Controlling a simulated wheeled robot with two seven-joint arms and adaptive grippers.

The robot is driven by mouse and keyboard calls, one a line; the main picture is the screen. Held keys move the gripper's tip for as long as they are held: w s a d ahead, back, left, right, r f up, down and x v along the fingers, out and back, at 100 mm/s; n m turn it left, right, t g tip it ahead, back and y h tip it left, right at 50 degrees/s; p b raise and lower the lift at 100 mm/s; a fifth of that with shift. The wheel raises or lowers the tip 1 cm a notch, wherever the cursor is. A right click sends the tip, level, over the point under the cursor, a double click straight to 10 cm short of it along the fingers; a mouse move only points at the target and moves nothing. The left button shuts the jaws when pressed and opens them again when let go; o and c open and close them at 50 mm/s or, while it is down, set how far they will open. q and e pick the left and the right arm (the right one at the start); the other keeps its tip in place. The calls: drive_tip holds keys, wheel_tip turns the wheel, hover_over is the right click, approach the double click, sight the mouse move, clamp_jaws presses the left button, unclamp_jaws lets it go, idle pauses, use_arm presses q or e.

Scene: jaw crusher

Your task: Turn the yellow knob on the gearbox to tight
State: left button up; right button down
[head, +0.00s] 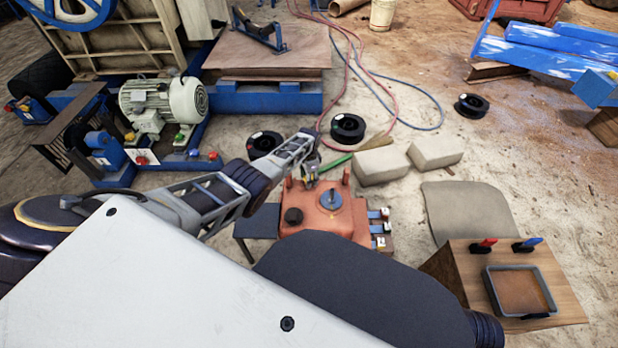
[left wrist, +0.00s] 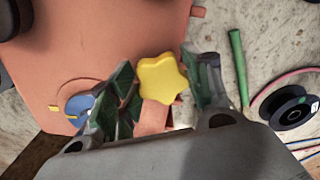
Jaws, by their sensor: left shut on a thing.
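The orange gearbox (head: 300,222) sits in the middle of the head view and fills much of the left wrist view (left wrist: 100,38). The yellow knob (left wrist: 163,79) is star-shaped and lies between the fingers of my left gripper (left wrist: 165,82) at the gearbox's edge. My left gripper (head: 311,174) is shut on the knob, at the far side of the gearbox in the head view. The gripper largely hides the knob there. I cannot read any tight mark. My right gripper is not in view.
A blue disc (head: 331,200) and a black cap (head: 293,216) are on the gearbox top. A green rod (head: 336,162), black spools (head: 348,128) and pale blocks (head: 381,166) lie behind it. A wooden stand with a tray (head: 490,284) is at right.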

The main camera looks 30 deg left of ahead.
use_arm(q)
drive_tip(key=shift+s, duration=0.1)
drive_tip(key=o, duration=1)
drive_tip(key=shift+o, duration=0.2)
drive_tip(key=shift+r, duration=0.25)
wheel_tip(320, 180, up, 11)
drive_tip(key=shift+r, duration=0.2)
idle(0.4)
drive_tip(key=shift+n, duration=0.3)
idle(0.5)
